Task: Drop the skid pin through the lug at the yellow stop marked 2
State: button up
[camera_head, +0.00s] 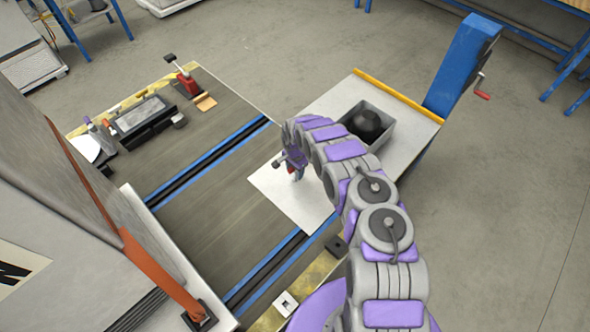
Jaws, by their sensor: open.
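My gripper (291,163) is at the end of my purple and grey arm, over the white plate (285,200). It is open. A red upright piece with a dark top (187,84) stands at the far left edge of the deck. I cannot read a yellow stop marked 2 or make out its lug.
A grey tray with a dark lump (367,122) stands on the pale table beyond my arm. A blue post (464,65) with a red crank is at the right. Blue-edged dark rails (206,165) cross the deck. A large grey cabinet (60,190) with an orange strap fills the left.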

jog(key=shift+c, duration=0.5)
grip_shut()
jog(key=shift+r, duration=0.5)
notch_tip(320, 180, up, 3)
jog(key=shift+s+p, duration=0.15)
jog(key=shift+p, duration=0.65)
jog(key=s+d+r+p, duration=0.1)
jog(key=s+d+p, duration=0.2)
jog(key=s, duration=1.2)
jog(key=shift+d+p, duration=0.4)
jog(key=shift+p, duration=0.05)
